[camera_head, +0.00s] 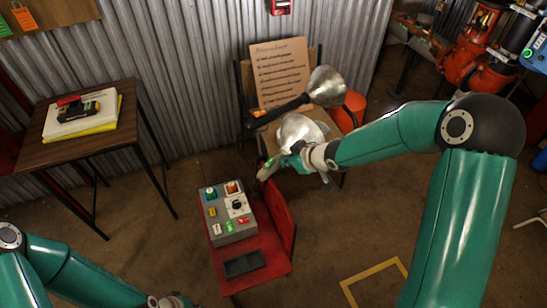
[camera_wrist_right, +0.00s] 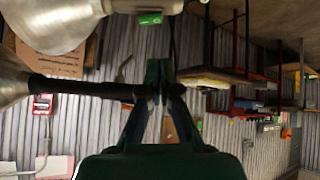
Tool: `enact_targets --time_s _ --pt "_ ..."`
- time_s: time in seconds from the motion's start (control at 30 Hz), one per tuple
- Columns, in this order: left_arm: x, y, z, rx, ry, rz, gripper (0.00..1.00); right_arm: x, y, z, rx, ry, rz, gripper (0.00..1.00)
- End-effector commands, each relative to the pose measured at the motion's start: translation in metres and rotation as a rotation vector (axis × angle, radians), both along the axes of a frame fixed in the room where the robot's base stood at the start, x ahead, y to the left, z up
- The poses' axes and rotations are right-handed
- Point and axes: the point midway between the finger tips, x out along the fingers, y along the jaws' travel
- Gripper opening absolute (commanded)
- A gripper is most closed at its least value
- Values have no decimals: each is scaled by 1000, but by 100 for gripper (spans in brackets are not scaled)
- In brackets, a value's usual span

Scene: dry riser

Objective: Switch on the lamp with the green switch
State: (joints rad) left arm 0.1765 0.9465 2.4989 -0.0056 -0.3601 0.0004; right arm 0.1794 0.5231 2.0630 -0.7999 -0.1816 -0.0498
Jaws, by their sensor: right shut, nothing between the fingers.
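Two silver lamp shades, an upper one (camera_head: 326,86) and a lower one (camera_head: 297,131), stand by the chair in the head view. A black lamp handle (camera_head: 280,107) points left from the upper shade. My right gripper (camera_head: 266,170) is shut and empty, just below and left of the lower shade. In the right wrist view, its closed tips (camera_wrist_right: 158,75) appear near the end of the black handle (camera_wrist_right: 90,90). A green switch (camera_wrist_right: 150,19) shows beside a shade (camera_wrist_right: 55,20), above the tips and apart in the picture. My left gripper (camera_head: 172,301) is cut off at the bottom edge.
A grey control box (camera_head: 232,232) with coloured buttons sits on a red chair (camera_head: 266,245) below my right gripper. A wooden table (camera_head: 80,145) stands left. A paper sign (camera_head: 281,72) leans behind the lamps. The floor at lower middle is mostly clear.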

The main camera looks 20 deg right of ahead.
Motion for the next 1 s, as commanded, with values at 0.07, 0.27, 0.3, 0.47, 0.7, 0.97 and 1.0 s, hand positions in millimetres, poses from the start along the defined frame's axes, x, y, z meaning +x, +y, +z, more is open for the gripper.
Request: enact_targets --time_s 0.07,0.27,0.3,0.47,0.7,0.97,1.0 --pt "0 0 1 0 0 0 0 10 -8 18 -40 -46 23 0" --pt "0 0 1 0 0 0 0 13 -10 22 -55 -59 34 0" --pt "0 0 1 0 0 0 0 13 -10 22 -55 -59 34 0" --pt "0 0 0 0 0 0 0 13 -9 20 -53 -58 34 0" --pt "0 0 -8 0 0 0 0 28 -3 2 -53 -57 34 0" --pt "0 0 -16 0 0 0 0 62 11 -33 -53 -55 36 0" --pt "0 0 -16 0 0 0 0 67 13 -38 -51 -55 35 0"
